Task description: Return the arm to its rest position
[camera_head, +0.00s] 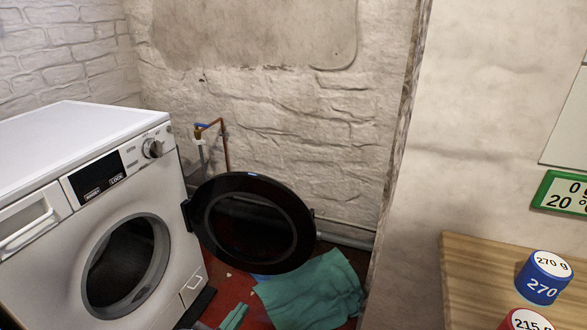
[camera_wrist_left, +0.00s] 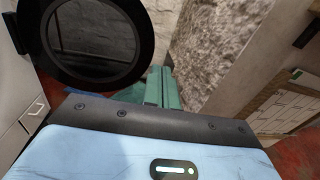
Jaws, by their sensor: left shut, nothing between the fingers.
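My left gripper (camera_head: 236,316) shows only as narrow green fingertips at the bottom edge of the head view, in front of the washing machine. In the left wrist view its two green fingers (camera_wrist_left: 160,86) are together with nothing between them. The blue-white wrist housing fills the bottom of that view. The rest of the left arm is out of the head view. My right gripper is in neither view.
A white washing machine (camera_head: 55,150) stands at left. Its round black door (camera_head: 295,205) is swung open near the gripper. A teal cloth (camera_head: 315,292) lies on the red floor. A wooden surface (camera_head: 470,270) at right holds blue (camera_head: 543,278) and red (camera_head: 524,321) weights.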

